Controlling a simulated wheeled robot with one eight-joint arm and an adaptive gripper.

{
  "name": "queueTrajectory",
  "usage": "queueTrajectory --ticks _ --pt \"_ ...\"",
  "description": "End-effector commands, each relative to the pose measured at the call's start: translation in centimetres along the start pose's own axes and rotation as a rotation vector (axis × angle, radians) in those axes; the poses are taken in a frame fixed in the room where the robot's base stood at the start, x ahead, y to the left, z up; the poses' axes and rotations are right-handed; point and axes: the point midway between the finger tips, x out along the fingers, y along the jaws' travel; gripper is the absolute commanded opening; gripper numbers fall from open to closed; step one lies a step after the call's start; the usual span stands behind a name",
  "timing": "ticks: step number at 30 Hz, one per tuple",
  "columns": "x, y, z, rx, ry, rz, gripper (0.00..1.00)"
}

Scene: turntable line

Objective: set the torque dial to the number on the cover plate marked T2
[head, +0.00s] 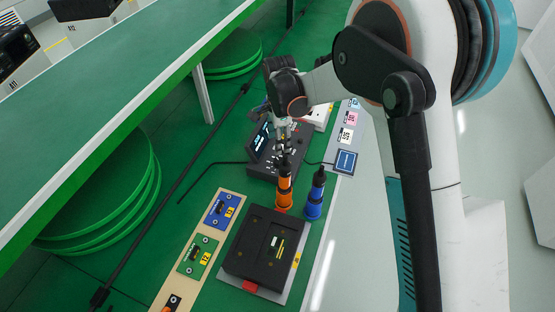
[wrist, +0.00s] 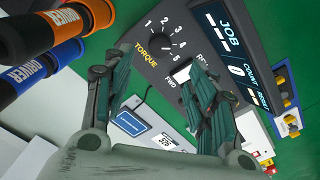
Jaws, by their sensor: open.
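The dark console (head: 263,168) stands past the screwdrivers in the head view. In the wrist view its torque dial (wrist: 164,42) is marked TORQUE, with numbers around it; I cannot make out where it points. My gripper (wrist: 160,58) is open and empty, its fingers either side of the dial in the picture; contact is not visible. In the head view my gripper (head: 284,147) is over the console's near side and hides the dial. A blue plate (head: 221,209) and a green plate (head: 194,255) carry yellow tags, too small to read surely.
An orange screwdriver (head: 284,188) and a blue screwdriver (head: 315,195) stand close before the console. A black case (head: 250,240) lies nearer, with a red piece (head: 249,286) at its edge. A green-topped shelf (head: 110,95) runs along the left, above round green turntables (head: 105,205).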

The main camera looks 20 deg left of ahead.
Motion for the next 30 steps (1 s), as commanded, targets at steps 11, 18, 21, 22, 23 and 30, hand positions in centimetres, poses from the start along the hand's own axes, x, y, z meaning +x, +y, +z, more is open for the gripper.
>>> queueTrajectory --ticks 11,18,21,22,23,30 --pt "7.4 0.0 0.0 -0.001 0.0 0.0 0.52" --pt "9.6 0.0 0.0 -0.001 0.0 -0.001 0.52" --pt "9.8 0.0 0.0 -0.001 0.0 -0.001 0.52" --pt "9.9 0.0 0.0 -0.001 0.0 -0.001 0.52" --pt "9.9 0.0 0.0 -0.001 0.0 -0.001 0.52" --pt "9.8 0.0 0.0 -0.001 0.0 0.0 0.41"
